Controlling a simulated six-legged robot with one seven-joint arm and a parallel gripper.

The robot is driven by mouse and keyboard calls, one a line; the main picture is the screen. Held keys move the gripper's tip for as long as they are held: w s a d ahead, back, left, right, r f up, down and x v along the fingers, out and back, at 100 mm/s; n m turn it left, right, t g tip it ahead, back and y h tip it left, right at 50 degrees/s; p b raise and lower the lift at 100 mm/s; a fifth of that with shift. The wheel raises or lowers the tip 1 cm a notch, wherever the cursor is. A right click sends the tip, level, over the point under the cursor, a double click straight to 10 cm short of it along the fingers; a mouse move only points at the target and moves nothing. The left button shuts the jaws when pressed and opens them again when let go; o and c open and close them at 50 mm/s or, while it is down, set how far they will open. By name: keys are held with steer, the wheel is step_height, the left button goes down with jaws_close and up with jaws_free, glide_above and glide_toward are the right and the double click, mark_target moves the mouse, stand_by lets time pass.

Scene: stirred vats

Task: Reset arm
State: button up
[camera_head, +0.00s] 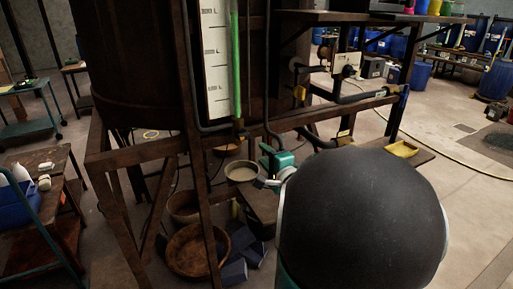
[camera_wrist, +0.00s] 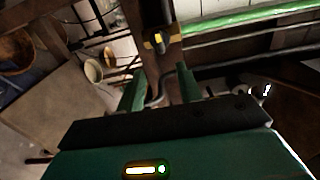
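My gripper (camera_wrist: 160,88) shows in the wrist view with its two green fingers apart and nothing held between them. Behind the fingers are a dark pipe and a valve with a yellow part (camera_wrist: 158,41). In the head view a teal piece that looks like my gripper (camera_head: 275,162) is beside the vat's rusty frame, partly hidden by my large dark arm link. I cannot tell how far the fingers are from the pipe.
A large dark vat (camera_head: 125,60) with a white level gauge (camera_head: 217,65) stands on a rusty frame (camera_head: 130,158). Baskets (camera_head: 190,250) and blue blocks (camera_head: 240,250) lie beneath it. A wooden shelf (camera_head: 375,17) is at upper right. Floor (camera_head: 440,120) is open at right, crossed by a hose.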

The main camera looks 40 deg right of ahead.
steer(key=shift+v, duration=1.05)
steer(key=w+a+n+g, duration=0.2)
steer(key=a+n+g, duration=0.4)
steer(key=a+n, duration=0.5)
steer(key=s+a+f+n+g+y, duration=0.1)
steer(key=s+a+n, duration=0.4)
steer(key=a, duration=0.6)
steer(key=s+a+f+n+g+y, duration=0.1)
steer(key=s+a+n+g+y, duration=0.3)
steer(key=s+a, duration=0.4)
steer(key=a+n, duration=0.1)
steer(key=a, duration=0.2)
steer(key=shift+f+g, duration=0.3)
steer(key=shift+g, duration=0.1)
